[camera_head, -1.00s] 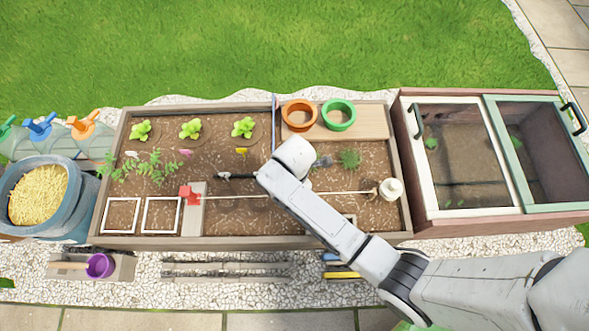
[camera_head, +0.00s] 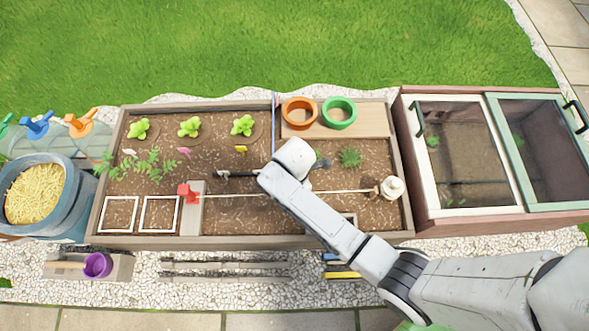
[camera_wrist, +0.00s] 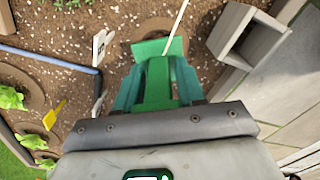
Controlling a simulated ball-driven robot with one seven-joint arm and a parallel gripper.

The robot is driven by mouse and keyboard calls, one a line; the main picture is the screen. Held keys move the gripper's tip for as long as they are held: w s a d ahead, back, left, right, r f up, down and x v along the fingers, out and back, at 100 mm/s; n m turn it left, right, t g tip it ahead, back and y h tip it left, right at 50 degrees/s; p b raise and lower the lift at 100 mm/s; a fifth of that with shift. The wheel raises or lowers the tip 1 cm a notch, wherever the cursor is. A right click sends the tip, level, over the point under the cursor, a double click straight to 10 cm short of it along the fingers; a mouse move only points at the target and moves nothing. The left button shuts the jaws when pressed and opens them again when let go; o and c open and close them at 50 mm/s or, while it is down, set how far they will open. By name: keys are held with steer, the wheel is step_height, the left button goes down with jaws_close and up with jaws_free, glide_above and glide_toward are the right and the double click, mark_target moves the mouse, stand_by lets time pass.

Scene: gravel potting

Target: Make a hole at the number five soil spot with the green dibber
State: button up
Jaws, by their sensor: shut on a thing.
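My gripper (camera_wrist: 157,92) is shut on the green dibber (camera_wrist: 160,60), with a green finger on each side of it. The dibber's wide flat green part shows past the fingers in the wrist view; its tip is hidden. A round, darker soil spot (camera_wrist: 152,27) shows just beyond and partly behind the dibber. A white marker (camera_wrist: 100,46) stands beside this spot; I cannot read a number on it. In the head view my wrist covers the gripper, the dibber and this part of the bed.
A taut pale line (camera_head: 330,191) runs low across the bed from a red block (camera_head: 188,192) to a white post (camera_head: 391,188), passing close to the dibber. A blue rod (camera_wrist: 45,59) crosses the soil. A small grey wooden box (camera_wrist: 232,28) stands nearby.

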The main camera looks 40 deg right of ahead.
steer(key=shift+f, duration=0.35)
steer(key=shift+f+b, duration=0.75)
steer(key=shift+f, duration=0.6)
steer(key=shift+f+b, duration=0.35)
steer(key=shift+b, duration=0.05)
steer(key=shift+r, duration=0.2)
step_height(320, 180, up, 10)
steer(key=p, duration=1.1)
steer(key=shift+p, duration=0.3)
